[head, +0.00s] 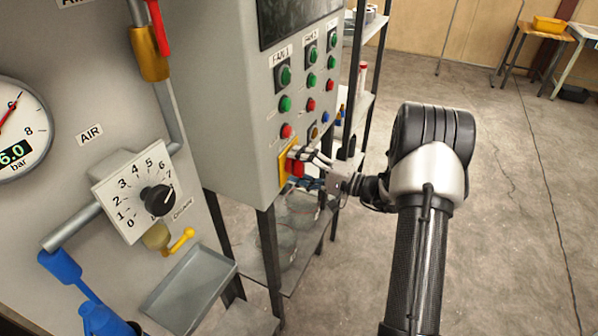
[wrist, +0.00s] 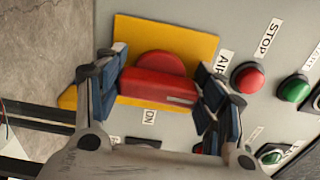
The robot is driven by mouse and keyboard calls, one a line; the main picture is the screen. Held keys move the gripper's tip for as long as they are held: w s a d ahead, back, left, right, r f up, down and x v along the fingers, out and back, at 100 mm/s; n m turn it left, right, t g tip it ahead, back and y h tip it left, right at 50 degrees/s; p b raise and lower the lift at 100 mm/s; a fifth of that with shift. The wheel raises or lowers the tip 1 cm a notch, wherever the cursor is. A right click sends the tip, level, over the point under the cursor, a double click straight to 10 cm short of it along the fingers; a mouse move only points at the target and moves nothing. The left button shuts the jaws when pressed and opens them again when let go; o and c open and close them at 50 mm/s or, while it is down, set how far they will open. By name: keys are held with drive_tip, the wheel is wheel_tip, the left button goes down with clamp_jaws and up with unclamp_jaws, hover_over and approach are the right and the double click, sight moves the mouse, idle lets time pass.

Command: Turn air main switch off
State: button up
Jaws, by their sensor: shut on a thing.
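The air main switch is a red rotary knob (wrist: 160,80) on a yellow plate (wrist: 178,36), beside a label reading AIR. In the head view the red knob (head: 297,168) and its yellow plate (head: 283,166) sit at the lower left of the grey control cabinet's button face. My gripper (wrist: 163,92) has one finger on each side of the red knob and is shut on it. In the head view my gripper (head: 305,163) reaches the knob from the right and partly hides it.
On the cabinet (head: 230,100), a red STOP button (wrist: 248,78) and green buttons (wrist: 294,88) are close to my gripper. A dial box (head: 140,195), a grey tray (head: 190,290) and a pressure gauge (head: 15,130) are at left. Open floor (head: 520,220) lies at right.

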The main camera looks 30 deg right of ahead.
drive_tip(key=shift+n, duration=0.3)
drive_tip(key=o, duration=1.1)
drive_tip(key=shift+c, duration=0.2)
drive_tip(key=v, duration=1.2)
